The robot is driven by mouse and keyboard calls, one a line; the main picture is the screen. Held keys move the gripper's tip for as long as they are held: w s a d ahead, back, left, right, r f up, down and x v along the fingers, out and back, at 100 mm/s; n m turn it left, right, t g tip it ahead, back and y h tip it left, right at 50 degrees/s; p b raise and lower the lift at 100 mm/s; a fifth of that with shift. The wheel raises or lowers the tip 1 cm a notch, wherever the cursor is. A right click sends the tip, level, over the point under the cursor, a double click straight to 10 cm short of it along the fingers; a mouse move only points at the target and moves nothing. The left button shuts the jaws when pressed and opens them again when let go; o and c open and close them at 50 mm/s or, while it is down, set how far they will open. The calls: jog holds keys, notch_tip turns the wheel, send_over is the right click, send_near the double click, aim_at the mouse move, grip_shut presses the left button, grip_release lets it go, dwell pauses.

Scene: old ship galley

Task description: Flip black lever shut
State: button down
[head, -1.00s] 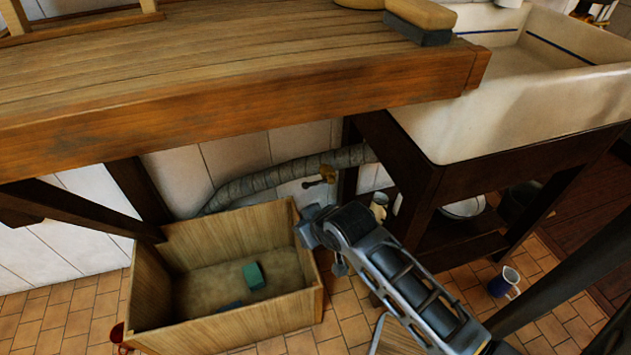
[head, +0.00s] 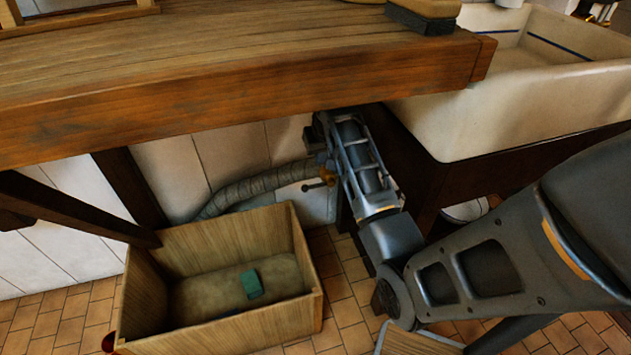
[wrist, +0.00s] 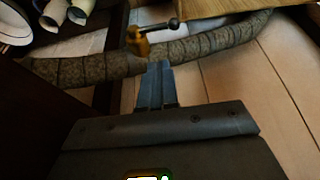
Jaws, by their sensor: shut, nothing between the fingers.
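The black lever (wrist: 158,26) has a ball end and sits on a brass valve (wrist: 139,42) on the wrapped pipe (wrist: 90,70). In the wrist view the lever sticks out to the right, roughly along the pipe. In the head view the lever (head: 315,185) points left from the valve (head: 327,176), below the bench. My gripper (wrist: 155,70) is shut and empty. Its fingertips are close to the pipe, just short of the valve in the wrist view, and apart from the lever. In the head view my wrist is beside the valve and the fingertips cannot be made out.
A wooden crate (head: 225,328) with a green block (head: 251,283) stands on the tiles below the lever. The thick bench top (head: 230,110) overhangs the pipe. The sink (head: 540,110) and its dark frame are at the right.

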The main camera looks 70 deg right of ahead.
aim_at(312, 188)
jog(key=b+x, duration=0.3)
jog(key=x, duration=1.1)
jog(key=shift+a+b, duration=0.25)
jog(key=shift+b, duration=0.1)
jog(key=shift+a+f+g+h, duration=0.15)
jog(key=shift+f+g+h, duration=0.25)
jog(key=shift+w+f, duration=0.1)
jog(key=shift+w+a+f+n+g+h, duration=0.1)
jog(key=shift+a+f+n+g+h, duration=0.1)
jog(key=shift+f+g+h, duration=0.2)
jog(key=shift+w+a+f+n+g+h, duration=0.1)
jog(key=shift+w+f+n+g+h, duration=0.15)
jog(key=shift+g+h, duration=0.2)
notch_tip(312, 188, down, 7)
jog(key=s+d+n+g+h+b, duration=0.2)
jog(key=g+h+b, duration=0.5)
jog(key=b, duration=0.8)
jog(key=shift+s+h, duration=0.2)
jog(key=shift+h, duration=0.35)
jog(key=shift+s+d+f+n+g, duration=0.1)
jog(key=shift+f+n+g, duration=0.15)
jog(key=shift+n, duration=0.1)
